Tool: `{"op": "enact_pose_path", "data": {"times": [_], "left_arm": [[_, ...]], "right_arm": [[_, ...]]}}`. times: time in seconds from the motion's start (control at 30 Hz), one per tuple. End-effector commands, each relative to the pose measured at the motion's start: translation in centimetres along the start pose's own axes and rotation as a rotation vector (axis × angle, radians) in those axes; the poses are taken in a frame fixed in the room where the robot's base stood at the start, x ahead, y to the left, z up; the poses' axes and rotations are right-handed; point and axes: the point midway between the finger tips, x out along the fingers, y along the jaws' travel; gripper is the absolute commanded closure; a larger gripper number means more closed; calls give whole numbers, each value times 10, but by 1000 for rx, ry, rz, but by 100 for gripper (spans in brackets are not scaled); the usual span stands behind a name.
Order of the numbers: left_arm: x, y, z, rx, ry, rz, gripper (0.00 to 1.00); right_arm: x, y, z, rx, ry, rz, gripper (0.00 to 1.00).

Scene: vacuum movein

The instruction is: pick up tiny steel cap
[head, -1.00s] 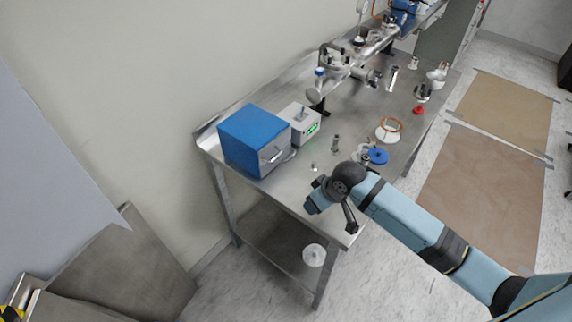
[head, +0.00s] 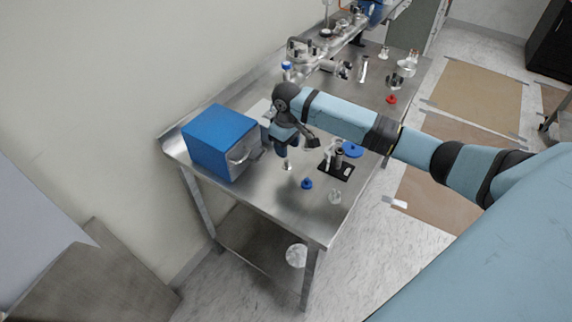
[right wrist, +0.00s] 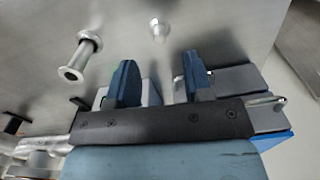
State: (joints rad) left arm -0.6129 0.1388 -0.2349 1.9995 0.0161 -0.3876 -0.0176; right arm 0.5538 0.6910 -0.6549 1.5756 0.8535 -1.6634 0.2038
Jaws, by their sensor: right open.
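A tiny steel cap (head: 288,166) sits on the steel table, just below my right gripper in the head view. In the right wrist view the small shiny cap (right wrist: 158,30) rests on the bare table beyond the fingertips, roughly in line with the gap between them. My right gripper (right wrist: 161,75) is open with nothing between its fingers. In the head view the right gripper (head: 285,152) points down over the table, close to the cap. My left gripper is in neither view.
A blue box (head: 218,140) with a handle stands left of the gripper. A flanged steel fitting (right wrist: 79,58) lies left of the cap in the wrist view. A blue round piece (head: 307,183) and a black plate (head: 337,171) with fittings are to the right.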

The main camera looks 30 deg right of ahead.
Motion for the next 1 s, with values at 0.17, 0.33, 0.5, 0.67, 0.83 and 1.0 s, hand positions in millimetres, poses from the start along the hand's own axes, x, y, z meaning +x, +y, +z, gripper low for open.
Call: {"op": "enact_pose_path", "data": {"times": [0.17, 0.33, 0.5, 0.67, 0.83, 1.0], "left_arm": [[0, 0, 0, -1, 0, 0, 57], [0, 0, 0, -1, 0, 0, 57], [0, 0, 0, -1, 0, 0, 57], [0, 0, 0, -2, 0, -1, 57], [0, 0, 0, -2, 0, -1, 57], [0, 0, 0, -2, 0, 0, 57]], "right_arm": [[12, 0, 0, 0, 1, 0, 54], [34, 0, -1, 0, -1, -1, 54], [57, 1, -2, 0, 1, 0, 54], [64, 1, -2, -1, 2, 1, 54], [63, 1, -2, -1, 3, 1, 58], [63, 1, -2, -1, 3, 1, 97]]}}
